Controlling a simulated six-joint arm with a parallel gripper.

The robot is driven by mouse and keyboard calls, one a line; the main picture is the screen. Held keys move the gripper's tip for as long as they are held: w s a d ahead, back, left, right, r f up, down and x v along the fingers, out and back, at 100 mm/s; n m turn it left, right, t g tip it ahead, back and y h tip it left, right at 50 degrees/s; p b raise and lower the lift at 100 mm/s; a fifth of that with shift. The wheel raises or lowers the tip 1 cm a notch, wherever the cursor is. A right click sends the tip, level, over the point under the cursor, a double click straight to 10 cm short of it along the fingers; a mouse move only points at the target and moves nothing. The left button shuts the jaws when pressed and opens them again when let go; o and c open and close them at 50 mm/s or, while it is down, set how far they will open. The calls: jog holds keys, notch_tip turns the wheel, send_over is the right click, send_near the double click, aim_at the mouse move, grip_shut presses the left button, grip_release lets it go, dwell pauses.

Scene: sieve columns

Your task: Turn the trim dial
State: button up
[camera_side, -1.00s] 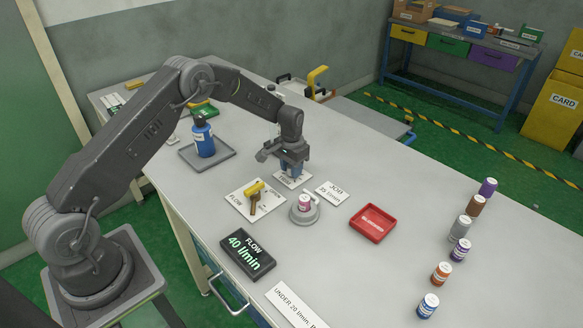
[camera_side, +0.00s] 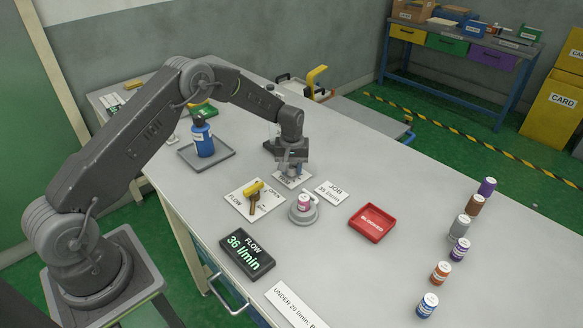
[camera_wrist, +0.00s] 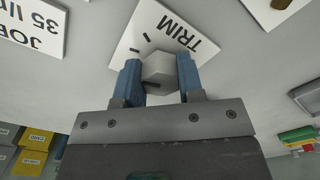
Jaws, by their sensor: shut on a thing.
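The trim dial (camera_wrist: 160,71) is a light grey knob on a white plate marked TRIM (camera_wrist: 181,33). In the wrist view my gripper (camera_wrist: 160,78) has its two blue fingers on either side of the knob, shut on it. In the side view my gripper (camera_side: 291,165) is low over the trim plate (camera_side: 291,181) and mostly hides the dial. The flow display (camera_side: 247,252) reads 36 l/min in green. The job card (camera_side: 332,191) reads JOB 35 l/min.
A yellow-handled flow valve (camera_side: 254,190) stands close in front of the trim plate. A pink-banded sieve column sits on a round grey holder (camera_side: 304,219). A red tray (camera_side: 372,223) is to the right. Several coloured columns (camera_side: 460,249) stand along the right. A blue bottle (camera_side: 203,139) stands on a tray.

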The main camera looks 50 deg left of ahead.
aim_at(292, 167)
jog(key=shift+n, duration=0.7)
jog(key=o, duration=0.9)
jog(key=shift+o, duration=0.2)
notch_tip(292, 167, up, 14)
jog(key=shift+f, duration=0.1)
